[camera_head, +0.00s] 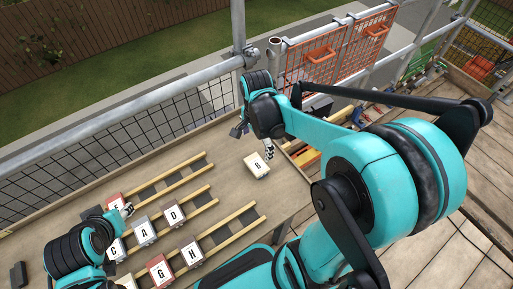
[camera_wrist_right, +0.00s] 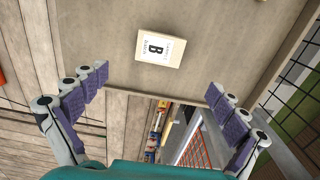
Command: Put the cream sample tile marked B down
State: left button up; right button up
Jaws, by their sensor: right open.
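The cream tile marked B (camera_head: 257,165) lies flat on the wooden table (camera_head: 225,145) towards its right end, with its label facing up. It also shows in the right wrist view (camera_wrist_right: 160,48), apart from the fingers. My right gripper (camera_wrist_right: 158,95) is open and empty, with its two purple-padded fingers spread wide to either side below the tile in that view. In the head view my right gripper (camera_head: 256,142) is over the table just behind the tile, partly hidden by its own wrist. My left gripper (camera_head: 125,209) is at the lower left near the other tiles; its fingers are mostly hidden.
Wooden rails (camera_head: 185,182) lie in rows on the table, with tiles A (camera_head: 144,231), D (camera_head: 174,216), G (camera_head: 160,270) and H (camera_head: 192,253) on them. A metal railing with mesh (camera_head: 120,140) runs behind. An orange mesh panel (camera_head: 335,55) stands at the back right.

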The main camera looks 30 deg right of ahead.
jog(key=s+a+r+n+t, duration=0.5)
jog(key=a+r+n+t, duration=0.2)
jog(key=n, duration=1)
jog(key=shift+r, duration=0.15)
